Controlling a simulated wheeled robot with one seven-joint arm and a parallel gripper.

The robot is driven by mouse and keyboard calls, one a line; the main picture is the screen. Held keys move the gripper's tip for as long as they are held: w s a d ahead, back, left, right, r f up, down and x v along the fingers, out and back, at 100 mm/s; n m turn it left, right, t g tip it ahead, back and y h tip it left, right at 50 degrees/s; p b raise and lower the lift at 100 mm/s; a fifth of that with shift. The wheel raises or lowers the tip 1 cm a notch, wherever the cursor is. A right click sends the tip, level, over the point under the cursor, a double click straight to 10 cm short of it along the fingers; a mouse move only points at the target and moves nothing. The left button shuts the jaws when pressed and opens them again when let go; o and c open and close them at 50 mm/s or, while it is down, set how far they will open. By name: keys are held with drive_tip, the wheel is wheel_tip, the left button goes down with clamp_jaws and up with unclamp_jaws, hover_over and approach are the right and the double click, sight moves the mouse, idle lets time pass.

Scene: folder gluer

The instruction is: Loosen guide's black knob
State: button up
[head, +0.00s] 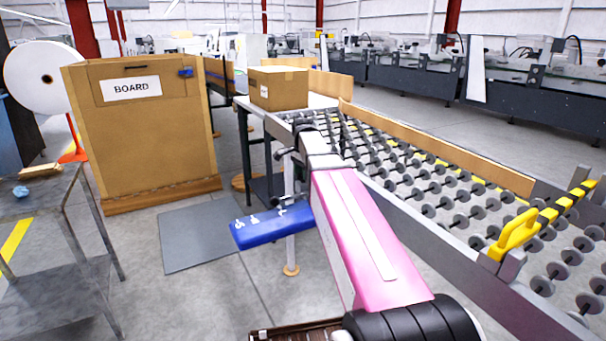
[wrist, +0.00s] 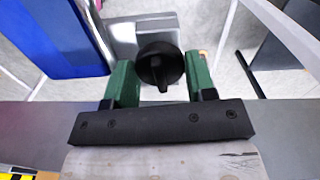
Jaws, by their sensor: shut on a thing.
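The black knob (wrist: 160,66) shows in the wrist view, round with a raised grip bar across its face. It sits at a grey metal block (wrist: 138,32), which looks like part of the guide. My gripper (wrist: 158,82) has its two green fingers on the left and right of the knob, shut on it. In the head view my pink arm reaches forward to the near side of the roller conveyor (head: 425,195). The knob and fingertips are hidden or too small to tell there.
A yellow handle (head: 517,232) stands on the conveyor's rail at right. A cardboard box (head: 278,88) sits at the conveyor's far end. A metal table (head: 45,195) stands at left; the floor between is mostly open.

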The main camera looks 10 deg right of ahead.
drive_tip(key=n, duration=0.8)
drive_tip(key=shift+n, duration=0.4)
drive_tip(key=n, duration=0.4)
drive_tip(key=shift+n, duration=2.1)
drive_tip(key=o, duration=0.9)
drive_tip(key=shift+r, duration=0.1)
wheel_tip(320, 180, up, 11)
drive_tip(key=shift+f, duration=0.2)
